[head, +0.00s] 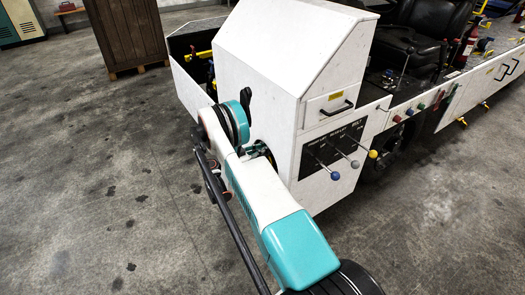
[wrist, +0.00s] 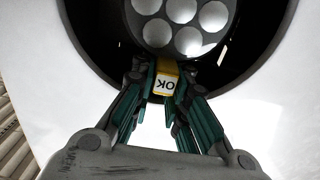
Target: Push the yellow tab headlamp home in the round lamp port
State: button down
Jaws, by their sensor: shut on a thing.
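In the wrist view the headlamp (wrist: 180,12) has a round face with several pale round lenses and a yellow tab (wrist: 165,82) marked "OK" at its lower edge. My gripper (wrist: 161,84) is shut on the yellow tab, its dark and green fingers on either side of it. Behind the headlamp is the round lamp port (wrist: 88,22), a dark opening in a white panel. The headlamp appears in front of or within this opening; how deep it sits I cannot tell.
The white loader housing (head: 280,48) stands before my arm. Levers with blue, grey and yellow knobs (head: 335,175) stick out from its side panel. A brown wooden cabinet (head: 125,32) stands behind at left. The concrete floor at left is clear.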

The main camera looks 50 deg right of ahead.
jog(key=shift+x, duration=1.75)
jog(key=c, duration=1.5)
grip_release()
jog(key=shift+a, duration=0.15)
jog(key=v, duration=1.1)
jog(key=shift+w+a, duration=0.1)
jog(key=shift+a, duration=0.25)
jog(key=shift+r, duration=0.1)
